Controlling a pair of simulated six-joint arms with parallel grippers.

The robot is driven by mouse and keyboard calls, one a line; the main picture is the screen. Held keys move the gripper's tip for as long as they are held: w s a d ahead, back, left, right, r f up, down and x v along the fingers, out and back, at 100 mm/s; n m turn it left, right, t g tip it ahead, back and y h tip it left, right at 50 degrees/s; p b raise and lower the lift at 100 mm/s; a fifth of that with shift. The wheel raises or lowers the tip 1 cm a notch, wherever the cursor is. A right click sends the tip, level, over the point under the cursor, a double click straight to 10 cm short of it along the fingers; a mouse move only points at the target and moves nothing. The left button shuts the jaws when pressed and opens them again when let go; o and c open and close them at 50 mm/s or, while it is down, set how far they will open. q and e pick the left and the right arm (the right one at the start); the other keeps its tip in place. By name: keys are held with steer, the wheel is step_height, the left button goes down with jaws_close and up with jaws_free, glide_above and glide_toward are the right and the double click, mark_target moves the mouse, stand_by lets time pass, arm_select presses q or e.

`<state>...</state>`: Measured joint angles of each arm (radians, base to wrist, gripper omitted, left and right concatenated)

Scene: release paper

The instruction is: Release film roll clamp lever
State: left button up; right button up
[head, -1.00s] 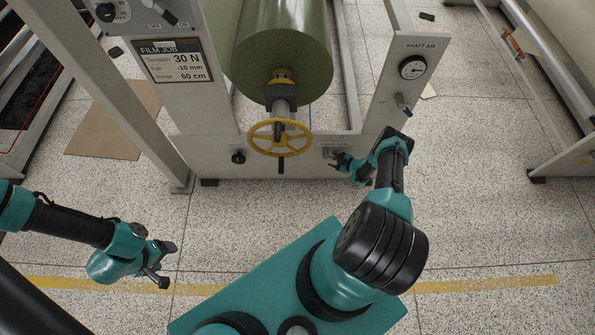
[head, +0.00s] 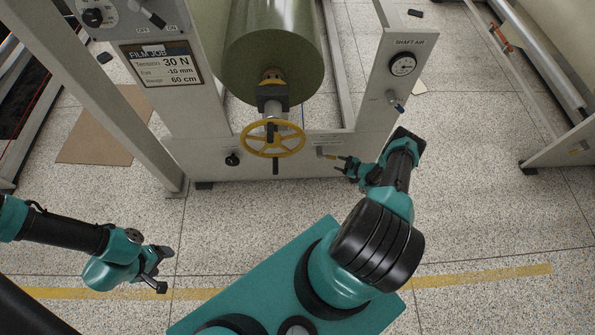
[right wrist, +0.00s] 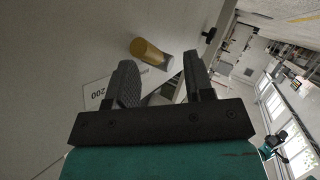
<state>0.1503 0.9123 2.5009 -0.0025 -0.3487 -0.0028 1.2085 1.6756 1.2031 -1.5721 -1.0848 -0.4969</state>
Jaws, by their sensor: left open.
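A short lever with a yellow grip (head: 328,156) sticks out of the machine's lower front panel, right of the yellow handwheel. In the right wrist view its yellow cylindrical grip (right wrist: 149,51) and pale end lie just beyond my fingertips. My right gripper (head: 341,165) is beside the lever, to its right. The right wrist view shows its fingers (right wrist: 158,72) apart, with nothing held between them. The film roll (head: 272,55) is green, on a shaft above the handwheel (head: 272,139). My left gripper (head: 165,269) is open and empty above the floor at lower left, far from the machine.
A gauge (head: 402,64) and a small blue-handled valve (head: 397,107) are on the right post. A black knob (head: 233,159) is left of the wheel. A job sign (head: 163,66) is at upper left. Cardboard (head: 105,128) lies on the floor. Open floor lies right of my right arm.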

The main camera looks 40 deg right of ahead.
steer(key=v, duration=1)
steer(key=w+a+r+m+g+h, duration=0.1)
steer(key=w+a+r+m+g, duration=0.2)
steer(key=w+a, duration=0.35)
steer(key=w+a+r+m, duration=0.3)
steer(key=w+a+r, duration=0.2)
steer(key=w+a, duration=0.15)
steer(key=s+a+r+m+g, duration=0.2)
steer(key=a+r+g, duration=0.1)
steer(key=a+r, duration=0.3)
steer(key=s+a+r+m+g, duration=0.2)
steer(key=a+r, duration=0.3)
steer(key=a, duration=0.6)
steer(key=shift+s+a+r+m+g, duration=0.3)
steer(key=shift+s+g, duration=0.2)
steer(key=shift+g, duration=0.2)
steer(key=shift+d, duration=0.15)
